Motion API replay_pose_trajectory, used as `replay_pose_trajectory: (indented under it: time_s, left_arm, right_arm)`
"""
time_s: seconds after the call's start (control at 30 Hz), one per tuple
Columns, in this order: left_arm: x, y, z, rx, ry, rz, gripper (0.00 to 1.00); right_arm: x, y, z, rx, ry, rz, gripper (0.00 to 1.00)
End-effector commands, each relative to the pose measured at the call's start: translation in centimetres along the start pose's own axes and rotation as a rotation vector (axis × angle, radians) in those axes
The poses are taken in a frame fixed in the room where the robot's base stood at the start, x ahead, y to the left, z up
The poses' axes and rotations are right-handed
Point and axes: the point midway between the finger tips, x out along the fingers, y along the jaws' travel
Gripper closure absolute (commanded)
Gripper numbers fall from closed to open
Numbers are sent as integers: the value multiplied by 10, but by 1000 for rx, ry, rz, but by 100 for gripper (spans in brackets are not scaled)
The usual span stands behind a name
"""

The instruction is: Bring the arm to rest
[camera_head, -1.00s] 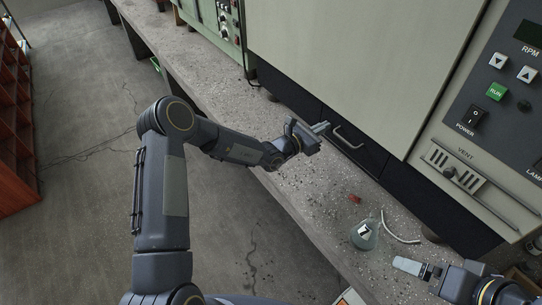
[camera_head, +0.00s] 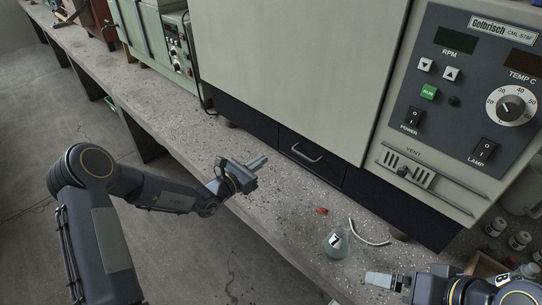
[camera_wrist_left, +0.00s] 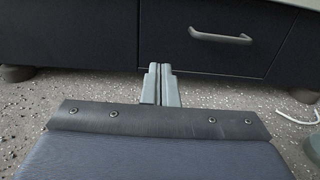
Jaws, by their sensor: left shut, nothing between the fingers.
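My left arm reaches in from the left in the head view. Its left gripper (camera_head: 257,162) is over the concrete bench (camera_head: 290,205), in front of the dark drawer under the big machine. In the left wrist view the two fingers (camera_wrist_left: 160,85) are together with nothing between them. My right gripper (camera_head: 385,281) shows at the lower right of the head view, near the front of the bench. Its grey fingertips point left; whether they are open or shut is not clear.
A flask (camera_head: 336,243) marked 7, a small red piece (camera_head: 321,211) and a white curved strip (camera_head: 369,234) lie between the grippers. The drawer handle (camera_head: 307,153) is close to my left gripper. White jars (camera_head: 519,240) stand at the right.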

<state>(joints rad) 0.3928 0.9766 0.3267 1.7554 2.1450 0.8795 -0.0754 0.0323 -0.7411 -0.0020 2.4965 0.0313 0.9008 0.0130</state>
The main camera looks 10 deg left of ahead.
Motion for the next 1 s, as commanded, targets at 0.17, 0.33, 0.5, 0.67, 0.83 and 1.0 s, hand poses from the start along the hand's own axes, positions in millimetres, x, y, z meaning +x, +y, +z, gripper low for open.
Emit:
replay_pose_trajectory:
  time_s: [0.17, 0.33, 0.5, 0.67, 0.83, 1.0]
  left_arm:
    - [-28, 0, 0, 1, 0, 1, 100]
    - [-38, 0, 0, 1, 0, -1, 100]
    - [-39, -3, 7, 22, -4, -15, 100]
    - [-53, -33, 63, 231, -25, -163, 100]
    - [-102, -97, 135, 653, -21, -445, 100]
    - [-173, -150, 168, 1085, 41, -697, 100]
  right_arm:
    - [2, 1, 1, 0, 2, 0, 2]
    - [2, 1, 1, 0, 1, 0, 2]
    - [1, 0, 0, 0, 1, 0, 2]
    - [-5, -2, -2, 0, 1, 0, 2]
    - [-14, -6, -7, 0, 1, 0, 2]
    - [-22, -10, -11, 0, 1, 0, 2]
